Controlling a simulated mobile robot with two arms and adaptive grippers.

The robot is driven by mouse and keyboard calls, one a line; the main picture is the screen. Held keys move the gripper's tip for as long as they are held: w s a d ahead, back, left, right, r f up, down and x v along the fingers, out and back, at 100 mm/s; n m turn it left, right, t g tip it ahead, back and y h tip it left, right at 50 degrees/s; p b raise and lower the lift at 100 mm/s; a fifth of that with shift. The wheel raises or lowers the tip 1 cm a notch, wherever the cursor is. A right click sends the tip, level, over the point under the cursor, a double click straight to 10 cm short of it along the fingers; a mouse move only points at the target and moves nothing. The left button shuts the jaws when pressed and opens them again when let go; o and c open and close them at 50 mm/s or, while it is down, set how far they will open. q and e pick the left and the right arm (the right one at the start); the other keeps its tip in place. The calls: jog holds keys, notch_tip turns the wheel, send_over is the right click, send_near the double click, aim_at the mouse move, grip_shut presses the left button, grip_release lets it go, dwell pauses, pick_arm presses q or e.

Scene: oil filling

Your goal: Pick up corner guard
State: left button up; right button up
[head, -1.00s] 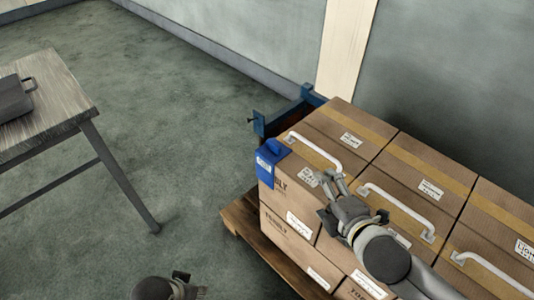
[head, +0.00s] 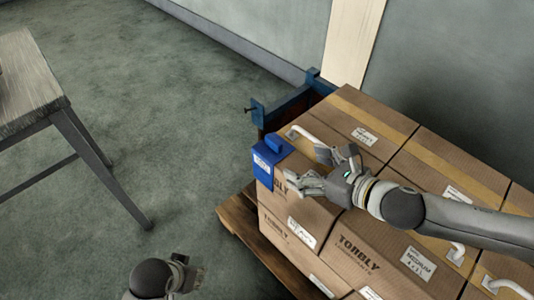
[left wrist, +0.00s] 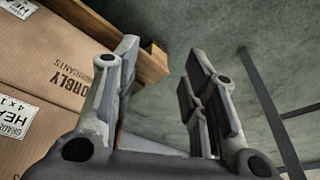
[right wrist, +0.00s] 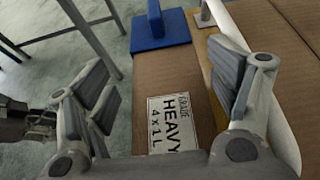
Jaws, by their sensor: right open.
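The blue corner guard (head: 268,158) sits on the near left top corner of the stacked cardboard boxes (head: 350,225). A small raised block stands on its top and a white label is on its side. In the right wrist view the corner guard (right wrist: 160,32) lies ahead, beyond the fingertips. My right gripper (head: 312,168) is open and empty over the boxes, just right of the guard and apart from it. My left gripper (head: 192,272) is low at the bottom of the head view, left of the pallet. In the left wrist view its fingers (left wrist: 160,75) are apart with nothing between them.
White handles (head: 315,140) lie on the box tops, one close to my right gripper. The boxes stand on a wooden pallet (head: 238,218). A blue metal frame (head: 290,105) is behind them. A table (head: 35,80) stands at the left, with open floor between.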

aim_at(281, 146)
jog(key=w+a, duration=0.4)
jog(key=shift+w+a, duration=0.1)
jog(key=shift+w, duration=0.1)
jog(key=shift+w+a, duration=0.6)
jog(key=w+a+b, duration=0.1)
jog(key=w+a, duration=0.1)
jog(key=shift+w+a+f, duration=0.15)
jog(key=shift+w+a, duration=0.3)
jog(key=shift+w, duration=0.05)
pick_arm(q)
jog(key=v, duration=0.5)
jog(key=shift+w+r, duration=0.1)
jog(key=shift+r, duration=0.05)
jog(key=shift+a, duration=0.1)
pick_arm(e)
jog(key=shift+c, duration=0.4)
jog(key=shift+f, duration=0.15)
jog(key=c, duration=1)
